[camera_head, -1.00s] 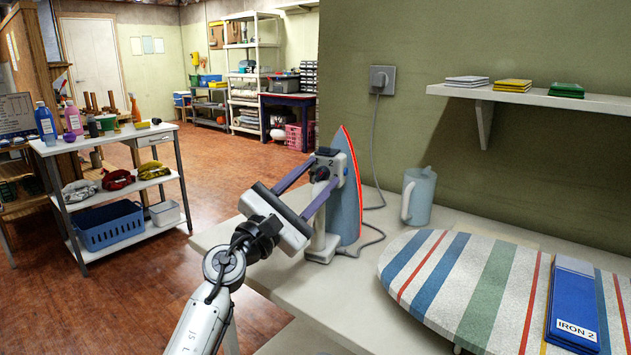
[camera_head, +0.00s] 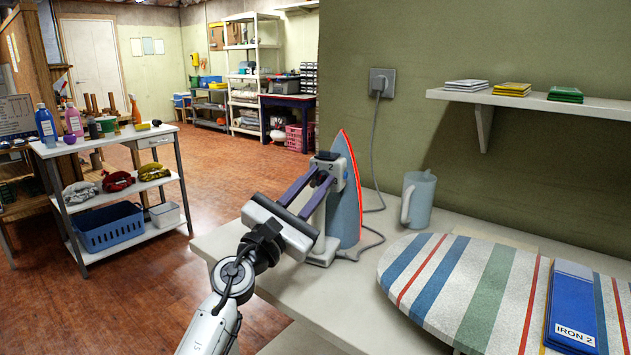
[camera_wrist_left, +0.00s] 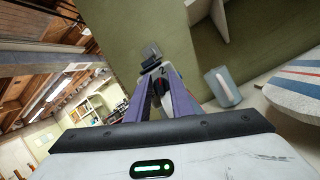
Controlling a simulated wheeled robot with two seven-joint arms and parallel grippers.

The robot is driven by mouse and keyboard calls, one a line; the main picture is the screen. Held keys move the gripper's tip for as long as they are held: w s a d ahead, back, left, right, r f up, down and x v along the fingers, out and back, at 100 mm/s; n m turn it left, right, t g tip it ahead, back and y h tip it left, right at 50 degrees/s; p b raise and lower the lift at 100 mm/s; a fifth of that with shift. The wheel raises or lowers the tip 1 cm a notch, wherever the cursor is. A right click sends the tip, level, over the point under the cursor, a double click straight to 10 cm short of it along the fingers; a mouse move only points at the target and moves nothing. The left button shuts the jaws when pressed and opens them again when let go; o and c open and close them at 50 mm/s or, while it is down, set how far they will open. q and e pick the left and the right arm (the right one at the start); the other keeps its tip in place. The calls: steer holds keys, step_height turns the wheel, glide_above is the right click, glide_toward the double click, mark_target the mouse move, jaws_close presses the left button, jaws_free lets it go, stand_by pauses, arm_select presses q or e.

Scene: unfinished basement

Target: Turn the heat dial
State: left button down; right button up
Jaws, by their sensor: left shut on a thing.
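The iron (camera_head: 346,195) stands upright on its heel on the white table, its soleplate edged in red facing right. Its dial (camera_head: 321,178) is a dark knob near a "2" mark, on the side facing my left gripper. My left gripper (camera_head: 317,180) reaches it from the left, its two purple fingers shut on the dial. In the left wrist view the dark dial (camera_wrist_left: 160,87) sits between the fingertips, below the "2". The fingers hide part of the dial, and I cannot read its setting. My right gripper is not in view.
A grey jug (camera_head: 418,200) stands right of the iron. The cord runs to a wall socket (camera_head: 382,82). A shelf (camera_head: 560,103) holds folded cloths.

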arm_select(q)
steer(key=n+t+y, duration=0.1)
steer(key=n, duration=0.2)
steer(key=n+t+y+p, duration=0.1)
steer(key=n+y, duration=0.1)
steer(key=n, duration=0.1)
steer(key=shift+n, duration=0.6)
steer(key=c, duration=1.6)
jaws_free()
steer(key=shift+o, duration=0.2)
steer(key=shift+s, duration=0.1)
steer(key=shift+s+a+f+p, duration=0.2)
steer(key=shift+s+p, duration=0.15)
steer(key=shift+p, duration=0.05)
steer(key=v, duration=0.9)
steer(key=shift+s+p, duration=0.2)
steer(key=shift+p, duration=0.2)
